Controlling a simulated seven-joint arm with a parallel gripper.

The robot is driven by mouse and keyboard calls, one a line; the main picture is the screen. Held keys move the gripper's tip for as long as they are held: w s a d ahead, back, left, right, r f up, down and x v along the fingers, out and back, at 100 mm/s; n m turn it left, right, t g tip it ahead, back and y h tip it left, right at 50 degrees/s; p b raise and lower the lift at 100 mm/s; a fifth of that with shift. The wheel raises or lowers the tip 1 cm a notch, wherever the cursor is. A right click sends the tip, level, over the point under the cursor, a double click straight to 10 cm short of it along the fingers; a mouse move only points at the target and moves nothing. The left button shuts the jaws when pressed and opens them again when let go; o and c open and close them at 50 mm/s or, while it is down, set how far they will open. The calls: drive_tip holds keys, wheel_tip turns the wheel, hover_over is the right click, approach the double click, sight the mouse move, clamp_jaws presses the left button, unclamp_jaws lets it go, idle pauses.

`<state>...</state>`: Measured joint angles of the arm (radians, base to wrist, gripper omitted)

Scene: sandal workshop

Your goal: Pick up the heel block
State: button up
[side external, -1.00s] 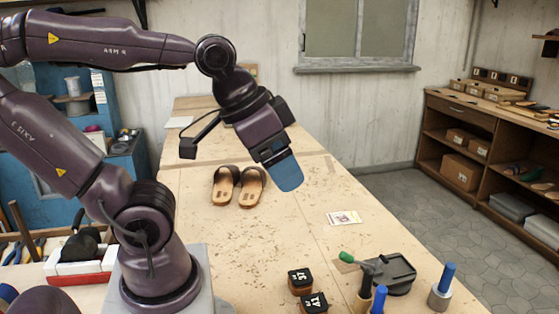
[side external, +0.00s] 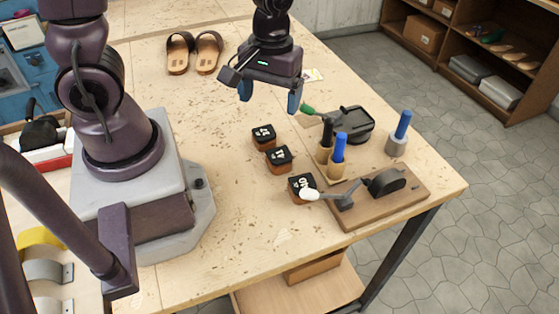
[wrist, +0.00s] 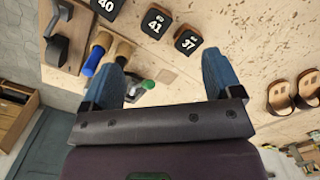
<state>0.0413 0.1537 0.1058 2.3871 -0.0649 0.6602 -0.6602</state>
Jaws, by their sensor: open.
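Three dark-topped heel blocks with brown bodies stand in a slanting row on the workbench (side external: 230,230). They are block 37 (side external: 263,136), block 41 (side external: 278,159) and block 40 (side external: 301,188), nearest the front. In the wrist view, block 37 (wrist: 188,40), block 41 (wrist: 156,24) and block 40 (wrist: 106,7) show near the top, the last cut by the edge. The task does not say which block is meant. My gripper (side external: 269,97) is open and empty, blue fingers pointing down, above the bench behind block 37. Both fingers also show in the wrist view (wrist: 163,65).
Right of the blocks stand a dark tool with a green knob (side external: 350,124), blue-handled tools (side external: 339,150) and a wooden board with a white-knobbed lever (side external: 400,203). Sandals (side external: 194,52) lie at the back. The bench left of the blocks is clear.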

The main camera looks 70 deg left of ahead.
sight(280, 155)
drive_tip(key=w+f+n, duration=0.1)
drive_tip(key=f+n, duration=0.2)
drive_tip(key=f, duration=0.1)
drive_tip(key=f+n, duration=0.3)
drive_tip(key=f, duration=0.1)
drive_tip(key=w+a+f+n, duration=0.1)
drive_tip(key=f+n, duration=0.2)
drive_tip(key=f, duration=0.1)
drive_tip(key=shift+w+a+t, duration=0.1)
drive_tip(key=shift+w+t, duration=0.25)
drive_tip(key=shift+t, duration=0.05)
drive_tip(key=shift+s+d+f, duration=0.15)
drive_tip(key=shift+f, duration=1.2)
drive_tip(key=shift+s+d+f, duration=0.1)
drive_tip(key=shift+f, duration=1.2)
drive_tip(key=c, duration=1.1)
